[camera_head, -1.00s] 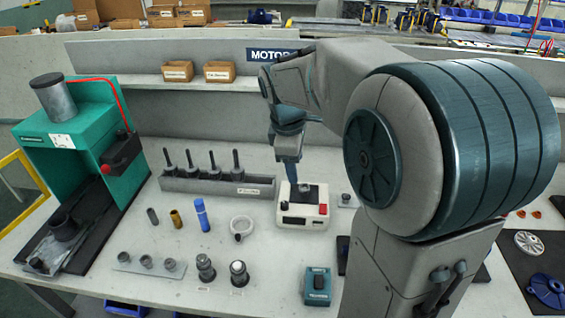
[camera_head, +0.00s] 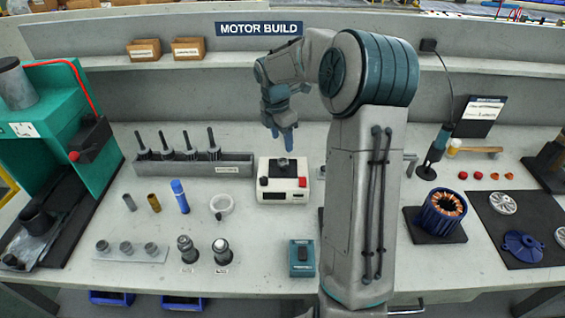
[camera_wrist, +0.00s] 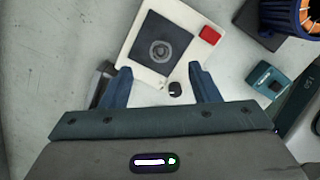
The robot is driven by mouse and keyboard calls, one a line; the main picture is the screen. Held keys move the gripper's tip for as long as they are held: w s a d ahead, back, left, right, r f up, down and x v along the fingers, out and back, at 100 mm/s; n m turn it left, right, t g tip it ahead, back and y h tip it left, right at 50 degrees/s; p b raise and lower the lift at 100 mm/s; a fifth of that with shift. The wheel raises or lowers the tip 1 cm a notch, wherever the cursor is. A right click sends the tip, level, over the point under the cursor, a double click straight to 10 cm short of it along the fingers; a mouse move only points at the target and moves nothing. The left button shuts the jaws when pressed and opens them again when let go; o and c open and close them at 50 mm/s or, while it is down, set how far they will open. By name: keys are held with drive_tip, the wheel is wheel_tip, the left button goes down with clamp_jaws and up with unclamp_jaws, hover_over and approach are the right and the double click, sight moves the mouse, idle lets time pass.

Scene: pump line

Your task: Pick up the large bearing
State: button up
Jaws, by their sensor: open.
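A round grey metal ring with a hole, which looks like a bearing (camera_wrist: 162,50), sits on the dark square top of a white box-shaped device (camera_head: 283,196). In the head view this bearing (camera_head: 283,165) shows small on the device. My gripper (camera_head: 281,138) is above and slightly behind the device, pointing down, apart from the bearing. In the wrist view my gripper (camera_wrist: 159,80) is open and empty, and the bearing lies just beyond the fingertips, roughly between them.
A grey rack with upright dark rods (camera_head: 195,168) stands left of the device. A teal box (camera_head: 302,257) is in front. A copper-wound stator (camera_head: 440,211) and a green press (camera_head: 55,150) stand at the sides.

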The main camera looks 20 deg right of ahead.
sight(283, 161)
wheel_tip(283, 161, down, 7)
drive_tip(key=shift+d+f+p, duration=0.1)
drive_tip(key=shift+f+p, duration=0.1)
drive_tip(key=shift+p, duration=0.1)
drive_tip(key=c, duration=0.9)
drive_tip(key=shift+r, duration=0.1)
drive_tip(key=shift+r, duration=0.6)
wheel_tip(283, 161, up, 3)
drive_tip(key=shift+f, duration=0.1)
drive_tip(key=s+d+r, duration=0.2)
drive_tip(key=d, duration=0.1)
drive_tip(key=s+d+r, duration=0.2)
drive_tip(key=d, duration=0.1)
drive_tip(key=s+d+r+b, duration=0.1)
drive_tip(key=s+d+r, duration=0.1)
drive_tip(key=d+r, duration=0.1)
drive_tip(key=shift+d, duration=0.55)
